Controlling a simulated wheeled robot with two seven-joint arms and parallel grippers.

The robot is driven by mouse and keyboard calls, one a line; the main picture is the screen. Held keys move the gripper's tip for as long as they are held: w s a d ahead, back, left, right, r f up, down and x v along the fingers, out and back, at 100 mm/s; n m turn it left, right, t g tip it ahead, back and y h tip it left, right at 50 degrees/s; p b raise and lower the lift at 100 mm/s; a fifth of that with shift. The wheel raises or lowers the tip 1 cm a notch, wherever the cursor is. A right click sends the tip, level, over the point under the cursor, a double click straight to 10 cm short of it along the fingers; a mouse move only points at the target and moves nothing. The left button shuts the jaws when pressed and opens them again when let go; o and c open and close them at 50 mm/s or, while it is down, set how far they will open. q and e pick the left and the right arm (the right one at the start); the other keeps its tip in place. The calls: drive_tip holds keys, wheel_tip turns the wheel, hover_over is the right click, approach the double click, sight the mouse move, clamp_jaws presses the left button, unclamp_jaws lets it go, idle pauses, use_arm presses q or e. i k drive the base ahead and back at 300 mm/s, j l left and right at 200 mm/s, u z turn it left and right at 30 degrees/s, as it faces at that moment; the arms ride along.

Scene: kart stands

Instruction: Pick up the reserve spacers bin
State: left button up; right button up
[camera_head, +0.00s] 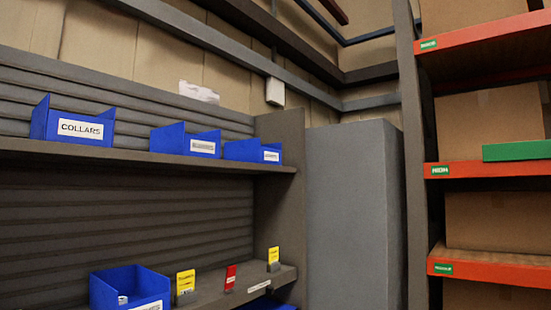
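Several blue open bins stand on a dark grey shelf rack at the left in the head view. On the upper shelf are a bin labelled COLLARS (50,124), a middle bin (172,140) and a right bin (240,150); the last two labels are too small to read. A lower bin (118,278) holds something small and pale, and its label is cut off by the bottom edge. I cannot tell which bin, if any, is the reserve spacers bin. Neither of my grippers is in view.
The lower shelf (215,293) carries two yellow tags (185,281) and a red tag (230,277). Part of another blue bin (268,305) shows below it. A grey cabinet (350,220) stands right of the rack. Orange shelves (490,171) with cardboard boxes (490,125) are at far right.

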sight(250, 150)
drive_tip(key=i+l, duration=0.15)
drive_tip(key=l, duration=0.2)
drive_tip(key=i+l, duration=0.15)
drive_tip(key=l, duration=0.25)
drive_tip(key=i+l, duration=0.2)
drive_tip(key=l, duration=0.15)
drive_tip(key=i+l, duration=0.15)
drive_tip(key=l, duration=0.2)
drive_tip(key=i+l, duration=0.15)
drive_tip(key=l, duration=0.2)
drive_tip(key=i+l, duration=0.15)
drive_tip(key=l, duration=0.25)
drive_tip(key=i+l, duration=0.15)
drive_tip(key=l, duration=0.2)
drive_tip(key=i+l, duration=0.15)
drive_tip(key=l, duration=0.2)
drive_tip(key=i+u, duration=0.05)
